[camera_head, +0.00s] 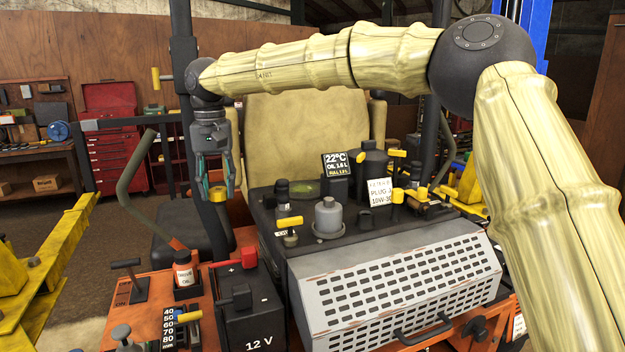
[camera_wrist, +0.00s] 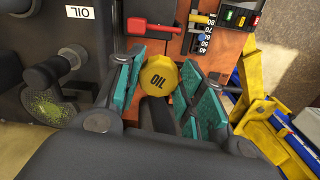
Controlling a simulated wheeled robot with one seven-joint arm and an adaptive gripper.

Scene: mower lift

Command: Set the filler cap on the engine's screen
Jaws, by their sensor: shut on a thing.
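My gripper (camera_head: 217,190) is shut on the yellow filler cap (camera_head: 217,193). The cap, marked OIL, sits between the green finger pads in the wrist view (camera_wrist: 158,77). In the head view it is held in the air, left of the dark engine top (camera_head: 360,228). A round, greenish mesh screen (camera_wrist: 48,106) lies at the left in the wrist view, partly covered by a dark knob and bar. A greenish patch (camera_head: 307,188) on the engine's far left may be this screen. My gripper is apart from it.
A perforated silver cover (camera_head: 400,285) fronts the engine. A grey bottle-shaped part (camera_head: 328,215), yellow-handled parts and two small signs crowd its top. A 12 V battery (camera_head: 250,315) with a red lever (camera_head: 238,259) and an oil bottle (camera_head: 184,268) stand at left.

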